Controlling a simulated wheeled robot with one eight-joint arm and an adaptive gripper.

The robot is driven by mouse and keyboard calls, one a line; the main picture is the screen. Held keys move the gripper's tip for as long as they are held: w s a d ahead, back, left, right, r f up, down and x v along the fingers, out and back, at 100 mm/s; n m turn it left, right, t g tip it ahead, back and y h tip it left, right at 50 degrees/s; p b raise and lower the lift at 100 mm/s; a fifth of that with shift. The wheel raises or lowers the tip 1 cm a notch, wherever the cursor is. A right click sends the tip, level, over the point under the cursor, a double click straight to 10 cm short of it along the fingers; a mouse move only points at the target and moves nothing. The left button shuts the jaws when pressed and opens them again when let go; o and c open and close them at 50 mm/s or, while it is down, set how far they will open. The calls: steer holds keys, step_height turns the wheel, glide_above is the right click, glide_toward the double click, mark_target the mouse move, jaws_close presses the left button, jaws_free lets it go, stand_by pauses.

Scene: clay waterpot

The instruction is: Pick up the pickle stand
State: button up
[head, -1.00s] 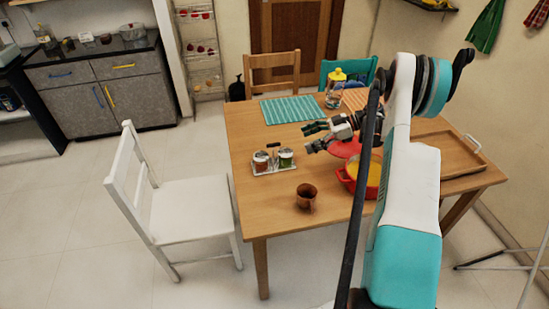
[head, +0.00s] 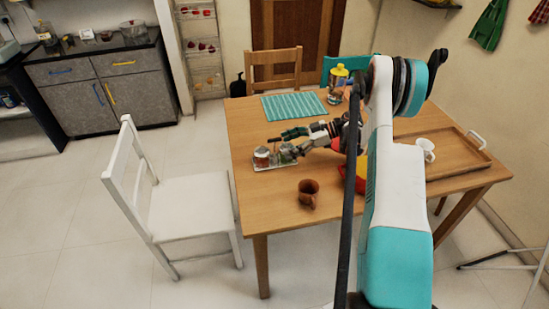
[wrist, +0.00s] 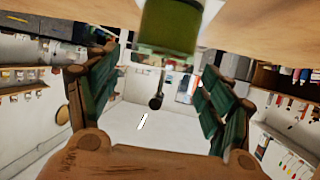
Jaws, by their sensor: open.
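The pickle stand (head: 258,167) is on the wooden table near its left edge, with small jars in it. My gripper (head: 282,144) is open over the right side of the stand. In the wrist view its two green-padded fingers (wrist: 160,95) are spread wide. Contact cannot be told.
A brown clay cup (head: 308,193) stands in front of the stand. A red pot (head: 361,184) is partly behind my arm. A wooden tray (head: 455,168) with a white cup (head: 427,150) is at the right. A striped mat (head: 293,106) lies behind, and a white chair (head: 190,207) is at the left.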

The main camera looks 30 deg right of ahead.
mark_target(282, 147)
steer(key=x, duration=0.1)
steer(key=b+x, duration=0.1)
steer(key=x, duration=0.1)
steer(key=shift+d+f, duration=0.2)
steer(key=shift+f, duration=0.1)
steer(key=shift+w+a, duration=0.2)
steer(key=shift+a, duration=0.2)
steer(key=shift+c, duration=0.6)
jaws_close()
